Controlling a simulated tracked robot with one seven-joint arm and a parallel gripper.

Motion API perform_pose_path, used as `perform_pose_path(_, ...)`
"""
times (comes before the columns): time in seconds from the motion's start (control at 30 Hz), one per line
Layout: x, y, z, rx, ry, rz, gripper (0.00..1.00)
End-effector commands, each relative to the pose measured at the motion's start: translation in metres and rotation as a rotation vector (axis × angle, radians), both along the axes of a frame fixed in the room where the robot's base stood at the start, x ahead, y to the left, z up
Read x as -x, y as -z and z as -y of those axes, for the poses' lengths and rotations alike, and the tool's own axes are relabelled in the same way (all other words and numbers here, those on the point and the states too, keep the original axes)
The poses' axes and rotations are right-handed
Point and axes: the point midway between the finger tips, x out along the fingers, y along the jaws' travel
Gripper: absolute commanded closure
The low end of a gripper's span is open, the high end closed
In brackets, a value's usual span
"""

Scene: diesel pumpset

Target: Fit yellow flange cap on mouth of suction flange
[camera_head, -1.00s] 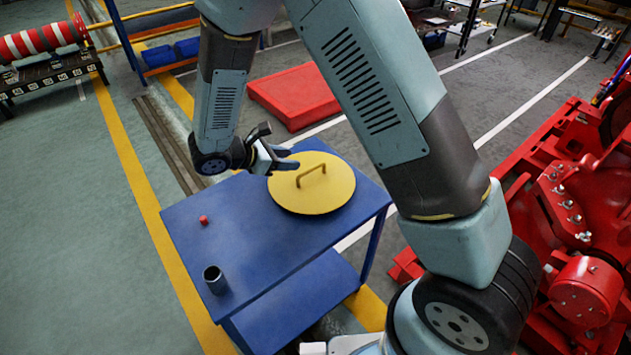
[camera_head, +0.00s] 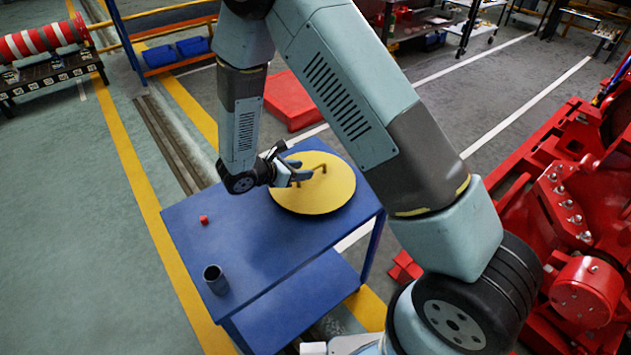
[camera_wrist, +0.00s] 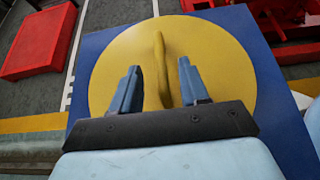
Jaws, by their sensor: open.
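The yellow flange cap (camera_head: 325,190) lies flat on the blue table (camera_head: 232,254), its bar handle (camera_head: 312,172) standing up from its top. My gripper (camera_head: 296,172) is over the cap's left side, close to the handle. In the wrist view the cap (camera_wrist: 225,75) fills the middle and its handle (camera_wrist: 161,65) runs between my two open fingers (camera_wrist: 158,88). Both fingers look apart from the handle. The suction flange cannot be made out in these views.
A small red piece (camera_head: 204,220) and a dark cup (camera_head: 214,279) stand on the table's left part. Red machinery (camera_head: 575,210) is at the right. A red slab (camera_head: 288,101) lies on the floor behind the table.

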Motion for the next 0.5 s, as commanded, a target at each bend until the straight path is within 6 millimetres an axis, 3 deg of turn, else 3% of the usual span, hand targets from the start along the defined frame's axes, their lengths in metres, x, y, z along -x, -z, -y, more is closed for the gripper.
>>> perform_pose_path(0.5, -0.025, 0.027, 0.036, 0.0, 0.001, 0.0, 0.55)
